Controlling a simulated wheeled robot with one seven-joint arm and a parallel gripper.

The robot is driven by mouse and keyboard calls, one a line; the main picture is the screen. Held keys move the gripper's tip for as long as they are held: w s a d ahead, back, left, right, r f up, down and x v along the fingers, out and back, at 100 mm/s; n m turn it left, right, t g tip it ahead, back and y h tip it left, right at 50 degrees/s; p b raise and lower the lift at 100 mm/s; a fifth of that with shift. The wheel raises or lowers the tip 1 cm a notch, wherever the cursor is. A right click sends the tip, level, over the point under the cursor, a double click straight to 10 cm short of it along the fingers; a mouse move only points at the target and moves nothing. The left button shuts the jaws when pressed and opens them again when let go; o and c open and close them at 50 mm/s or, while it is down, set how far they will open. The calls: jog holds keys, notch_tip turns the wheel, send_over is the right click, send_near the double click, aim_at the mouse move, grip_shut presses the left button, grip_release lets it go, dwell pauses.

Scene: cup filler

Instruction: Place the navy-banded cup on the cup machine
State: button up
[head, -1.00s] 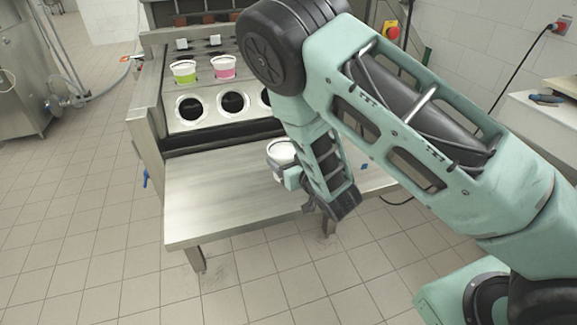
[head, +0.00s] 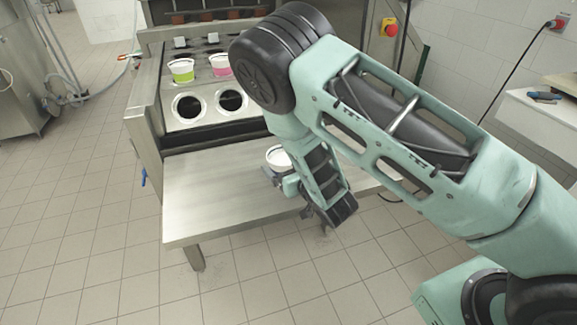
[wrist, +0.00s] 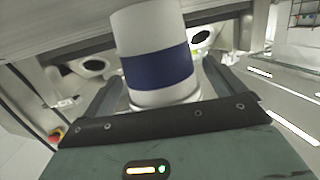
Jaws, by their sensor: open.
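The navy-banded cup is white with a wide dark blue band (wrist: 158,68), upright between my fingers in the wrist view. In the head view its white rim (head: 279,154) shows above the near metal shelf, partly hidden by my gripper. My gripper (head: 275,176) is open, with one finger on each side of the cup; its fingers also frame the cup in the wrist view (wrist: 155,88). I cannot tell whether the cup's base touches the shelf. The cup machine (head: 180,124) has a sloped panel with round dark holes behind the shelf; two show and my arm hides the rest.
A green-banded cup (head: 181,74) and a pink-banded cup (head: 220,71) stand in the machine's upper row. The left part of the metal shelf (head: 215,200) is bare. A red stop button (head: 390,27) is at the machine's right. A side counter (head: 545,115) stands at right.

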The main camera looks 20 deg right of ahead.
jog(key=shift+r, duration=0.2)
jog(key=shift+s+d, duration=0.1)
jog(key=shift+s, duration=0.25)
jog(key=v, duration=0.9)
jog(key=shift+r+b, duration=0.1)
jog(key=shift+b, duration=0.25)
jog(key=s+a+r+g+p, duration=0.3)
jog(key=s+a+r+g, duration=0.3)
jog(key=s+a+g, duration=0.4)
jog(key=s+d+r+n+g+h, duration=0.1)
jog(key=s+r+n+g, duration=0.1)
jog(key=s+r, duration=0.3)
jog(key=s+d+r+n+g+h, duration=0.1)
jog(key=s+r+n+g, duration=0.2)
jog(key=s, duration=0.7)
notch_tip(320, 180, up, 3)
jog(key=shift+f+g+h, duration=0.1)
jog(key=shift+g+h, duration=0.2)
jog(key=shift+h, duration=0.1)
